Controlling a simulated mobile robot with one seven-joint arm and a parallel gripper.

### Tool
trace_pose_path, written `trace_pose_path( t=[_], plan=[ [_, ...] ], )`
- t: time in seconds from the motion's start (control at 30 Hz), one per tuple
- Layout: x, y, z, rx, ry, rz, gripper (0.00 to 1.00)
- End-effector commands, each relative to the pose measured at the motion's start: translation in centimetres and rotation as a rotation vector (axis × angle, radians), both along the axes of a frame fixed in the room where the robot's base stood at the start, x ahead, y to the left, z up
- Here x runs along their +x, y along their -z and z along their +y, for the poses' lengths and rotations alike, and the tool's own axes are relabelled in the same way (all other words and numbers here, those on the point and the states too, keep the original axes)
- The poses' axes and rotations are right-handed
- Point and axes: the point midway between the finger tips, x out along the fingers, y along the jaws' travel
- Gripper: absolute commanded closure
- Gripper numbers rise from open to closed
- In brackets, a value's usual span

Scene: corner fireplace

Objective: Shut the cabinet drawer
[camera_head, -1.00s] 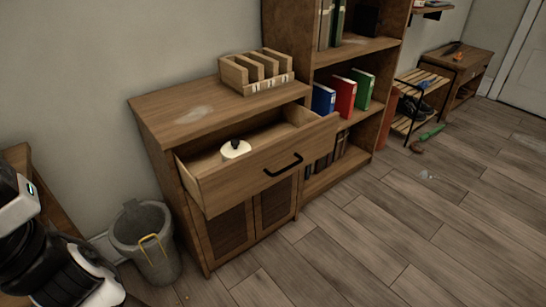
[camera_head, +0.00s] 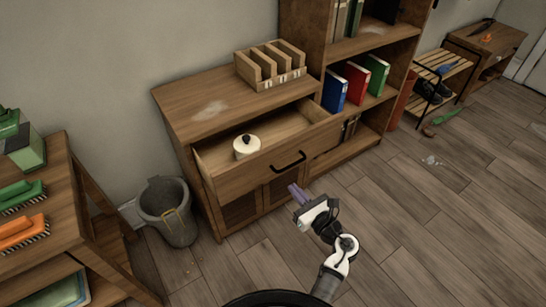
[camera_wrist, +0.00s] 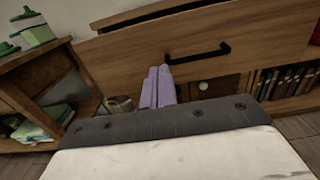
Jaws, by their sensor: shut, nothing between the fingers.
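The wooden cabinet (camera_head: 185,98) stands against the wall, and its top drawer (camera_head: 243,176) is pulled well open. A black bar handle (camera_head: 289,162) is on the drawer front, and a small white lidded pot (camera_head: 246,147) stands inside the drawer. My gripper (camera_head: 296,191) is shut and empty, in front of the drawer front and a little below the handle. In the wrist view, the purple fingers (camera_wrist: 158,86) are together and point at the drawer front (camera_wrist: 150,48), left of the handle (camera_wrist: 197,53). I cannot tell whether they touch it.
A wooden holder (camera_head: 270,66) sits on the cabinet top. A bookshelf (camera_head: 360,50) with coloured binders adjoins it on the right. A grey bin (camera_head: 168,212) stands left of the cabinet. A table with brushes (camera_head: 60,190) is at the left.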

Motion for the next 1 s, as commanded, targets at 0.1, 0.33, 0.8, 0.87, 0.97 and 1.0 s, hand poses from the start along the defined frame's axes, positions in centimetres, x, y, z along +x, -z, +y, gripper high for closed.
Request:
trace_pose_path(
  t=[0.1,0.33,0.8,0.87,0.97,1.0],
  plan=[
    [0.2,0.6,-0.1,-0.019,0.005,0.011,1.00],
    [3.4,0.2,2.3,-0.017,0.002,0.008,1.00],
    [10.3,0.4,7.3,-0.015,0.003,0.009,1.00],
    [10.7,0.4,7.6,-0.015,0.004,0.007,1.00],
    [11.0,0.5,7.8,-0.016,0.005,0.008,1.00],
    [11.1,0.5,7.9,-0.016,0.005,0.008,1.00]
  ],
)
